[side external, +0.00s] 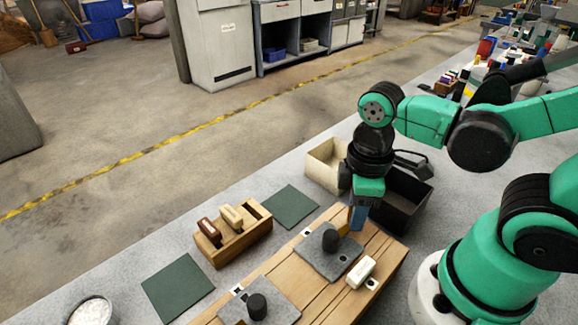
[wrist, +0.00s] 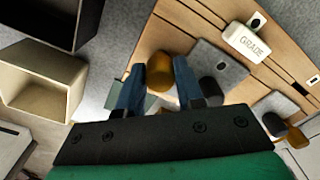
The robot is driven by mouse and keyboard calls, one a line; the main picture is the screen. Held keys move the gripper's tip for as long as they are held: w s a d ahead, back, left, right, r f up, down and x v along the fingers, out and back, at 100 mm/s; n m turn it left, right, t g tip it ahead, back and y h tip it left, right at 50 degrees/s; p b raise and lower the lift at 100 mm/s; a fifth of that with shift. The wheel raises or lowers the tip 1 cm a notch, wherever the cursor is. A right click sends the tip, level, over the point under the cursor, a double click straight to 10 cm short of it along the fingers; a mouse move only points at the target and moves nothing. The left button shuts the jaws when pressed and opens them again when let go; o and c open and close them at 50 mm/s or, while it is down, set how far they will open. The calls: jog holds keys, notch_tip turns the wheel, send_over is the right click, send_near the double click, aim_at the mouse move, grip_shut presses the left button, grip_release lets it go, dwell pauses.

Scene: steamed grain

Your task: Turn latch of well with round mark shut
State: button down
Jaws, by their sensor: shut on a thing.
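My gripper (wrist: 156,72) has its two blue fingers on either side of an amber-brown latch (wrist: 159,74) in the wrist view and is shut on it. In the side view my gripper (side external: 358,217) reaches down to the far end of the wooden board (side external: 384,256), largely hiding this latch. Beside it is a grey lid plate (side external: 342,262) with a black knob (side external: 330,238). A second grey plate (side external: 281,303) with a black knob (side external: 256,306) lies nearer, and another amber piece (wrist: 297,138) shows by it in the wrist view. Small black-on-white marks are too small to tell apart surely.
A white block reading GRADE (wrist: 252,41) lies on the board. A cream box (side external: 322,167) and a black box (side external: 412,200) stand behind my gripper. A wooden holder (side external: 222,256) with stamps, green mats (side external: 178,287) and a bowl (side external: 92,311) are left.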

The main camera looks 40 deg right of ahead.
jog(key=shift+n, duration=0.7)
jog(key=c, duration=0.6)
grip_release()
jog(key=shift+o, duration=0.2)
jog(key=shift+r, duration=2.8)
jog(key=w+d+r+m+t, duration=0.1)
jog(key=w+d+m+t, duration=0.1)
jog(key=w+m+t, duration=0.5)
jog(key=shift+w+d+m, duration=0.25)
jog(key=shift+d+m, duration=0.05)
jog(key=shift+m, duration=0.7)
